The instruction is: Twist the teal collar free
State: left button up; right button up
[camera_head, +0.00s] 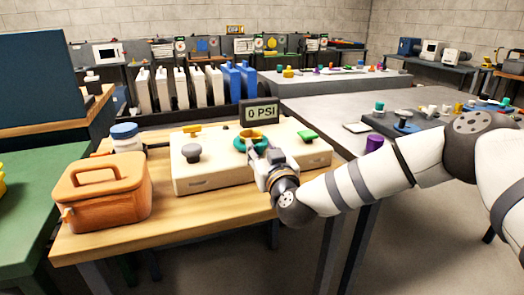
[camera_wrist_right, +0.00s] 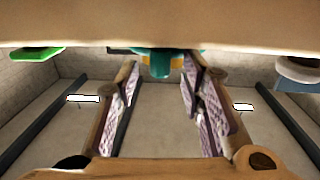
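The teal collar (camera_head: 239,144) sits on top of a cream box (camera_head: 215,178) on the wooden bench, around a yellow fitting (camera_head: 250,135). My right gripper (camera_head: 264,155) is at the near right side of the collar and partly covers it. In the right wrist view the two fingers of this gripper (camera_wrist_right: 161,74) are apart, with nothing held between them. The teal collar (camera_wrist_right: 160,64) shows between and just beyond the fingertips. Whether a finger touches it I cannot tell. My left gripper is not in view.
A grey knob (camera_head: 191,152), a yellow handle (camera_head: 192,129) and a green piece (camera_head: 308,136) are also on the box. An orange case (camera_head: 103,195) and a blue-lidded jar (camera_head: 125,138) stand to the left.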

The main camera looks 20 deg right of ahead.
grip_shut()
